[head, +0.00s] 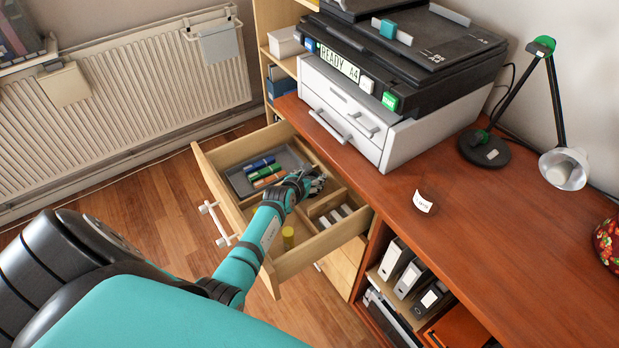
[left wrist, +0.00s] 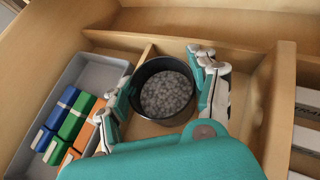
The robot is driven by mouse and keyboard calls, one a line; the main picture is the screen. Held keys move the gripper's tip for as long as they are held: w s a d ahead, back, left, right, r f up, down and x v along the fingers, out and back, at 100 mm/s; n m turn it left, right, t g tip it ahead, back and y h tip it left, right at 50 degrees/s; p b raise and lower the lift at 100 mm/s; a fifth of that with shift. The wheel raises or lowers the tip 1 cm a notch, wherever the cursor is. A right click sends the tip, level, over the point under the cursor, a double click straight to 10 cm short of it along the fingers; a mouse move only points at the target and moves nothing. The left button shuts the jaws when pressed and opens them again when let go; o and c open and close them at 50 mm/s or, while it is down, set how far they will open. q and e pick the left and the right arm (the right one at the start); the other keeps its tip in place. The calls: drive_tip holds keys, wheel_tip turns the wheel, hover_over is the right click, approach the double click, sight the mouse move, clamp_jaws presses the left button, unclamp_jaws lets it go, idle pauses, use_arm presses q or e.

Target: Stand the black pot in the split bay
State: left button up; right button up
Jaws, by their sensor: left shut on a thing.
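The black pot (left wrist: 138,88) is round and filled with grey pebbles, and it looks upright in the left wrist view. My left gripper (left wrist: 165,85) is shut on it, with fingers on its left and right sides. The pot is over or in a wooden bay of the open drawer; whether it touches the bay floor I cannot tell. A short divider (left wrist: 146,53) meets the bay's far wall behind the pot. In the head view my left gripper (head: 308,184) reaches into the drawer (head: 222,188) and largely hides the pot. My right gripper is not in view.
A grey tray (left wrist: 55,100) with blue, green and orange blocks lies left of the pot. Pale blocks (head: 335,216) fill a compartment to the right. A yellow cylinder (head: 288,237) stands near the drawer's front. The desk (head: 470,230) and printer (head: 345,105) flank the drawer.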

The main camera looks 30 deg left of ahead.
use_arm(q)
drive_tip(key=o, duration=1.7)
drive_tip(key=shift+s+r, duration=0.1)
drive_tip(key=shift+r, duration=0.15)
drive_tip(key=p+v, duration=0.2)
drive_tip(key=v, duration=0.9)
drive_tip(key=shift+s+d+r, duration=0.1)
drive_tip(key=shift+s, duration=0.25)
